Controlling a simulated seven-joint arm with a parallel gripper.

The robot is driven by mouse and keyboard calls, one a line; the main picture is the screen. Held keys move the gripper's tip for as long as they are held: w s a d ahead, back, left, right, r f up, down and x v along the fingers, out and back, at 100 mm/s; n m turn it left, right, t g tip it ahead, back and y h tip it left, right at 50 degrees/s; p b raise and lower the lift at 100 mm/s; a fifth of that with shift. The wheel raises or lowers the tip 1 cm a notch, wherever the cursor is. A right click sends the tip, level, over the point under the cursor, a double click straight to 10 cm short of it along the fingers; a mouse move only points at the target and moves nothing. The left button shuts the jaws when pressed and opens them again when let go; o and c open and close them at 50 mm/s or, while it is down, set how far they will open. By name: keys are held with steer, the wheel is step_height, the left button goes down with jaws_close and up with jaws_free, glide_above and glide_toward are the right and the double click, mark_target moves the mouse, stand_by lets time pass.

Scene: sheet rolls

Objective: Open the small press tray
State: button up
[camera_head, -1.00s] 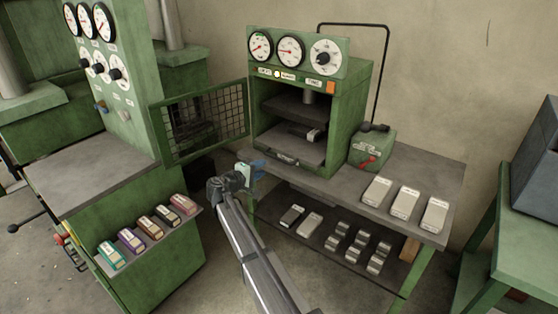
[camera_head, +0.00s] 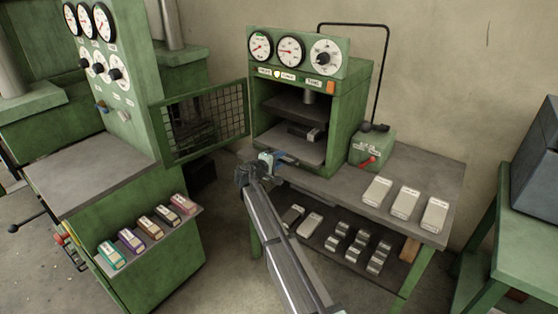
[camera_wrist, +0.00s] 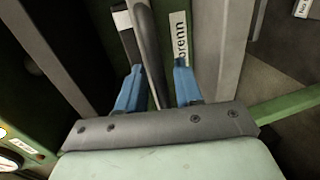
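The small press (camera_head: 345,130) is a green cabinet with three dials on top, and its mesh door (camera_head: 200,120) stands swung open to the left. Its grey tray (camera_head: 285,145) lies inside at the bottom of the chamber, with a dark block (camera_head: 303,133) on it. My gripper (camera_head: 281,158) is at the tray's front edge and hides most of the handle there. In the wrist view the blue fingers of my gripper (camera_wrist: 157,88) are apart, on either side of a dark grey handle bar (camera_wrist: 148,45). Gaps show beside the bar; contact cannot be made out.
A bench (camera_head: 350,182) under the press carries several light blocks at the right. A green box with a red lever (camera_head: 368,160) stands right of the press. A larger green machine (camera_head: 110,180) with a shelf of coloured blocks stands at the left.

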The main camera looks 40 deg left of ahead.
steer(key=shift+c, duration=0.3)
jaws_close()
stand_by(0.3)
